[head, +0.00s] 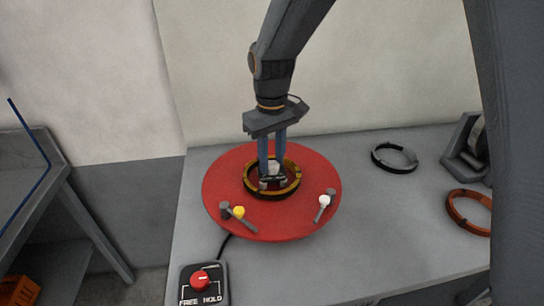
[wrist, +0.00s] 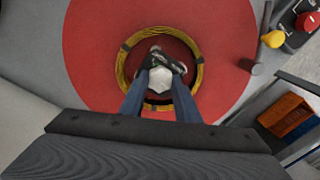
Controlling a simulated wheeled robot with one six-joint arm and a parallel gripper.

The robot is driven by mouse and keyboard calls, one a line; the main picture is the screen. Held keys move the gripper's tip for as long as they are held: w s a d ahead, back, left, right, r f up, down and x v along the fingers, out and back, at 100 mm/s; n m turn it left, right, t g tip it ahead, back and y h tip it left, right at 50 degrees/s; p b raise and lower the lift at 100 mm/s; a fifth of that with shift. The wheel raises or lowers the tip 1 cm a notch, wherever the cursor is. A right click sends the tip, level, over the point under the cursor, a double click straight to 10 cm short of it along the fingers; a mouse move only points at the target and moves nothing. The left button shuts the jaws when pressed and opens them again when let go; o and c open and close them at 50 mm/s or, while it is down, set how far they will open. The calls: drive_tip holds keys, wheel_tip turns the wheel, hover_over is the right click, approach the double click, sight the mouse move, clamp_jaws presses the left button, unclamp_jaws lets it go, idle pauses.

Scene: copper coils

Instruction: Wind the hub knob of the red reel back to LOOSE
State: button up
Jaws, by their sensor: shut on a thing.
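The red reel (head: 222,182) lies flat on the grey table, and its red disc fills the middle of the wrist view (wrist: 90,45). A yellow coil (head: 249,188) with dark bands sits around its centre. My gripper (head: 272,180) points down inside the coil and is shut on the pale hub knob (wrist: 159,79). The fingers, blue with dark tips, hide part of the knob. No LOOSE marking can be read.
Levers with a yellow knob (head: 239,212) and a white knob (head: 324,200) stand at the reel's front edge. A FREE/HOLD switch box (head: 203,297) with a red knob is front left. A dark ring (head: 378,160) and a copper ring (head: 456,211) lie to the right.

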sight(272, 164)
drive_tip(key=n+p, duration=0.1)
drive_tip(key=n, duration=0.4)
drive_tip(key=shift+n, duration=0.7)
drive_tip(key=o, duration=1)
drive_tip(key=shift+o, duration=0.2)
drive_tip(key=shift+r+b, duration=1)
drive_tip(key=shift+r, duration=2.95)
